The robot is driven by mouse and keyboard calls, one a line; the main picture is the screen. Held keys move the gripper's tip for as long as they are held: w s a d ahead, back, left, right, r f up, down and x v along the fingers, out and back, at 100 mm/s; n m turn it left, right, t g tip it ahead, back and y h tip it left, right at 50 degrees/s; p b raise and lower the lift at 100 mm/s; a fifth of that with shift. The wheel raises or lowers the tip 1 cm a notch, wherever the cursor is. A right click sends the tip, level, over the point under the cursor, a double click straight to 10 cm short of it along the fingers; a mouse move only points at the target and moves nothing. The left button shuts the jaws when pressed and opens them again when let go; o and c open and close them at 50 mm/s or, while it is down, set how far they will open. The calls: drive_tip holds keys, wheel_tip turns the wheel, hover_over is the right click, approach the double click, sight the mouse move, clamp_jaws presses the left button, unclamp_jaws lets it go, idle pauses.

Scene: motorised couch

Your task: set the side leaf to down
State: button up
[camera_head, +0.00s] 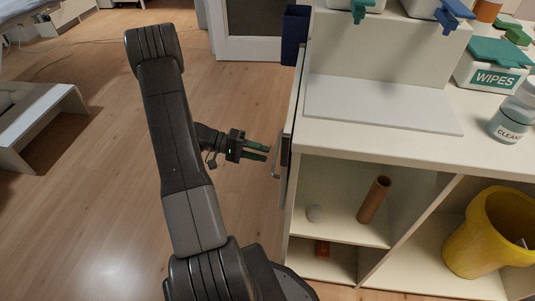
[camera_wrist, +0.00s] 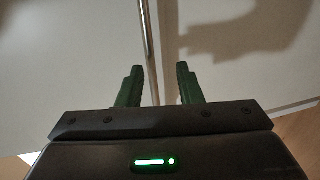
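A narrow pale panel with a dark section (camera_head: 286,150) stands almost edge-on along the left end of the white cabinet; I cannot tell surely whether it is the side leaf. A slim metal handle (camera_head: 276,163) sits on its outer face. My gripper (camera_head: 267,153) is open and empty, its green fingers pointing right at this handle with a small gap. In the wrist view my gripper (camera_wrist: 158,74) shows both fingers apart, facing a white surface (camera_wrist: 80,50). A thin upright metal bar (camera_wrist: 149,45) runs between the fingers, beyond the tips; contact is not clear.
The cabinet top (camera_head: 385,145) carries a white board (camera_head: 380,104), a wipes box (camera_head: 494,68) and a clear bottle (camera_head: 513,115). Open shelves below hold a brown tube (camera_head: 374,200) and a yellow bin (camera_head: 487,235). A dark blue container (camera_head: 294,35) stands behind.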

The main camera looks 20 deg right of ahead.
drive_tip(key=p+v, duration=0.1)
drive_tip(key=v, duration=0.9)
drive_tip(key=shift+w+a, duration=0.15)
drive_tip(key=shift+a, duration=0.2)
drive_tip(key=shift+d, duration=0.1)
drive_tip(key=b+x, duration=0.1)
drive_tip(key=x, duration=1.2)
drive_tip(key=shift+d+b, duration=0.25)
drive_tip(key=shift+b, duration=0.05)
drive_tip(key=shift+a+r, duration=0.1)
